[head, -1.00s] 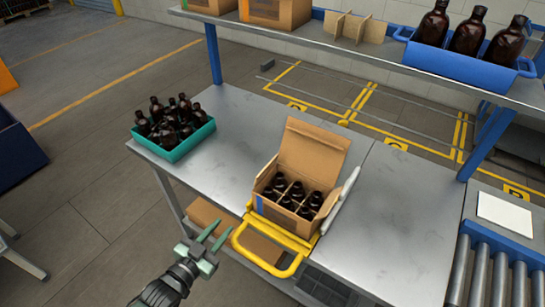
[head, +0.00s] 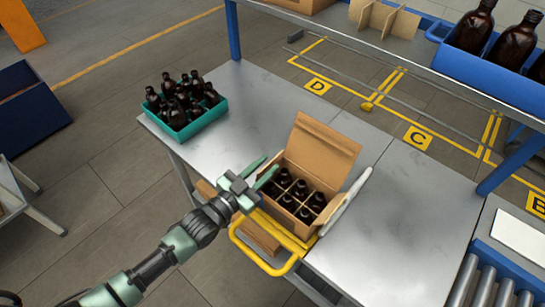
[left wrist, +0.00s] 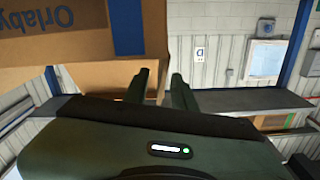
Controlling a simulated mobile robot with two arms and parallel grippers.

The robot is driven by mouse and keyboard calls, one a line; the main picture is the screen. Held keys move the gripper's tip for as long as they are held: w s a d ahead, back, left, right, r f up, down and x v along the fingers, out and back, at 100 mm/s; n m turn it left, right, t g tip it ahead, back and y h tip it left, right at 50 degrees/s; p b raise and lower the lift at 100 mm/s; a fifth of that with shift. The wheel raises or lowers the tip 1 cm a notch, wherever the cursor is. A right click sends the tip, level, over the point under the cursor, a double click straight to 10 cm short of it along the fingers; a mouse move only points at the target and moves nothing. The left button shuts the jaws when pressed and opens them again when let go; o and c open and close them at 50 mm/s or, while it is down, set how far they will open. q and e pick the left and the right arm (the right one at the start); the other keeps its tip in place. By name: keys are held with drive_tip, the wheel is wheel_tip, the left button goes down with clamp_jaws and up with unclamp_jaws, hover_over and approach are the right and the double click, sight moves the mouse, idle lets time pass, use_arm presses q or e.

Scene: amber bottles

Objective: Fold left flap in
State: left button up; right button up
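An open cardboard box (head: 298,214) stands on the metal table with several dark bottles (head: 302,188) in its divider cells. A large flap (head: 325,150) stands raised at its far side. My left gripper (head: 266,170) is open and empty, at the box's left side with its fingertips near the rim. It partly covers that side, so I cannot make out the left flap clearly or tell whether a finger touches it. In the left wrist view the two fingers (left wrist: 160,88) are apart, below a cardboard surface (left wrist: 70,55) with a blue stripe. My right gripper is out of view.
A yellow frame (head: 262,262) sits at the box's front, and a pale slanted bar (head: 346,202) lies along its right. A teal crate (head: 194,122) of amber bottles stands at the table's left. The table (head: 412,212) is clear on the right.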

use_arm(q)
drive_tip(key=shift+x, duration=0.8)
drive_tip(key=shift+w+d, duration=0.25)
drive_tip(key=shift+w, duration=0.05)
drive_tip(key=shift+w+d, duration=0.15)
drive_tip(key=shift+w, duration=0.05)
clamp_jaws()
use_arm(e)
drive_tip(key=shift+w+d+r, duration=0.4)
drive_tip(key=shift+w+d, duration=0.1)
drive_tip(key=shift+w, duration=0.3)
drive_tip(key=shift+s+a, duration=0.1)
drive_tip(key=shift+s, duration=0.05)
